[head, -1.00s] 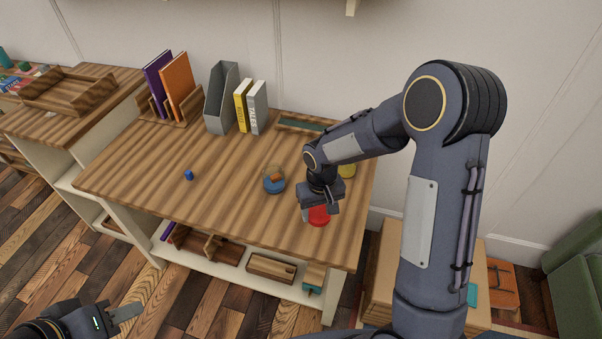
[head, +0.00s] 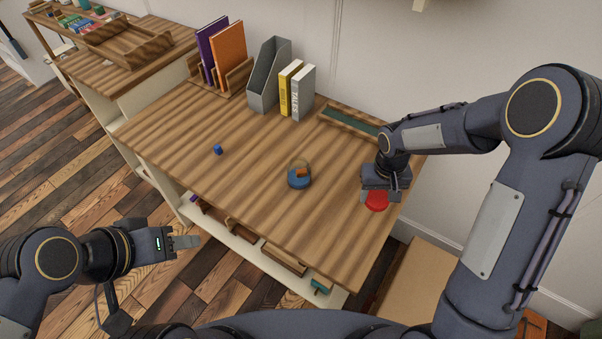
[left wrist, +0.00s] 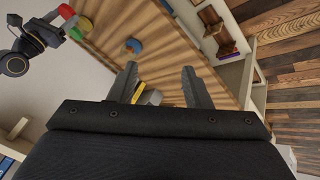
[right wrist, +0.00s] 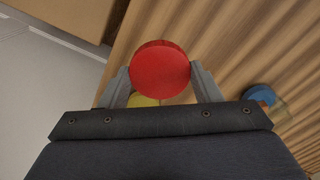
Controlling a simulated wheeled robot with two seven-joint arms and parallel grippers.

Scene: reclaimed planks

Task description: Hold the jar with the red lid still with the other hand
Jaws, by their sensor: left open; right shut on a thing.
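The red lid (head: 377,202) of the jar is at the right front part of the wooden table (head: 255,195). My right gripper (head: 380,192) is over it, pointing down. In the right wrist view the red lid (right wrist: 160,70) sits between the two fingers, and the gripper is shut on it. The jar's body below the lid is hidden. My left gripper (head: 188,242) is open and empty, off the table's front left side and well away from the jar. In the left wrist view its fingers (left wrist: 158,80) are apart, and the red lid (left wrist: 66,11) shows at upper left.
A blue round item with an orange part (head: 299,177) stands left of the red lid. A small blue piece (head: 218,149) lies further left. Books (head: 297,90), a grey file holder (head: 270,75) and a green-lined tray (head: 350,121) line the back. The table's left half is mostly clear.

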